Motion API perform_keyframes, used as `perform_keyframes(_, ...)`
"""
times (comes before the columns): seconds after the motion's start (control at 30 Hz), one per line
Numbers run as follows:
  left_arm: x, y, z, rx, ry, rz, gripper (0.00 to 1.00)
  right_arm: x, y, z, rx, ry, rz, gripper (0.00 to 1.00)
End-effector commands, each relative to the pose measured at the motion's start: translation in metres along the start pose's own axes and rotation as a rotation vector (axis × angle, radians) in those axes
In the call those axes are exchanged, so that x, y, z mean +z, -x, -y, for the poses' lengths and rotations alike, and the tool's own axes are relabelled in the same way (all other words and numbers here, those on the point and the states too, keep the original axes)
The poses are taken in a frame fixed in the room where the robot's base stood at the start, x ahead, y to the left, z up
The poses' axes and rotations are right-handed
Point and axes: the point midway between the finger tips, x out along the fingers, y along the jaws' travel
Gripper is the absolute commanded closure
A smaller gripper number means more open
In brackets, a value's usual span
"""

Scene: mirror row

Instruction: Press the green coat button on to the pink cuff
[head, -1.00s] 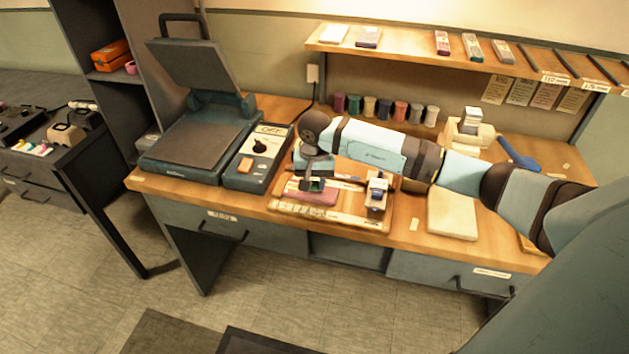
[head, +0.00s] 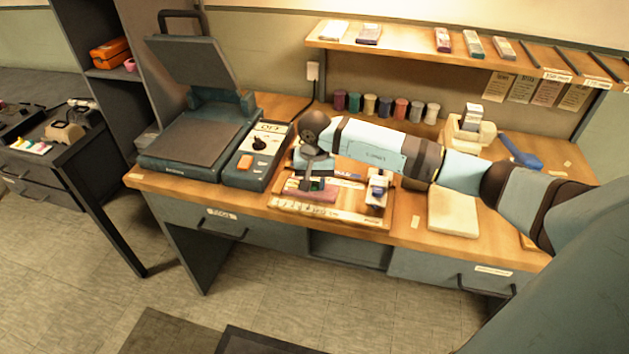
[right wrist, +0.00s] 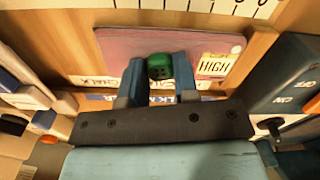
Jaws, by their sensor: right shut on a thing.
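The green coat button (right wrist: 159,66) is between the fingertips of my right gripper (right wrist: 160,74), which is shut on it. The pink cuff (right wrist: 112,48) lies flat on the wooden board, and the button is over its middle part in the right wrist view. I cannot tell whether the button touches the cuff. In the head view my right gripper (head: 316,183) points down over the pink cuff (head: 304,196) and hides part of it and most of the button. My left gripper is not in view.
A wooden board (head: 345,215) carries the cuff and a small upright device (head: 377,190) to its right. A heat press (head: 190,145) and control box (head: 258,157) stand at left. A cream pad (head: 452,214) lies at right. Thread spools (head: 385,106) line the back.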

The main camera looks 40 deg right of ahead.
Motion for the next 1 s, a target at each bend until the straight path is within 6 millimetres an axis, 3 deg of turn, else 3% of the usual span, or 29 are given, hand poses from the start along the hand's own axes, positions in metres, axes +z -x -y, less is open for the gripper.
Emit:
perform_keyframes(0.37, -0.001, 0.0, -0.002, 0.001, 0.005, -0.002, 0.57, 0.001, -0.001, 0.0, 0.002, 0.0, 0.002, 0.91)
perform_keyframes(0.4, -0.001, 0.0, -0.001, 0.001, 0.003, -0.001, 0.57, 0.001, -0.001, 0.0, 0.002, 0.001, 0.002, 0.65)
perform_keyframes(0.5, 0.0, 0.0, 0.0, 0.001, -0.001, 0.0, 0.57, 0.001, -0.001, 0.0, 0.001, 0.001, 0.002, 0.42)
perform_keyframes(0.87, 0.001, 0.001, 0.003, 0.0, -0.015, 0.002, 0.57, 0.0, -0.001, 0.0, 0.001, 0.0, 0.001, 0.42)
perform_keyframes(1.0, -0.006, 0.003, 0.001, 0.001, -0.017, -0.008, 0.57, -0.001, 0.019, 0.0, 0.0, 0.001, -0.003, 0.42)
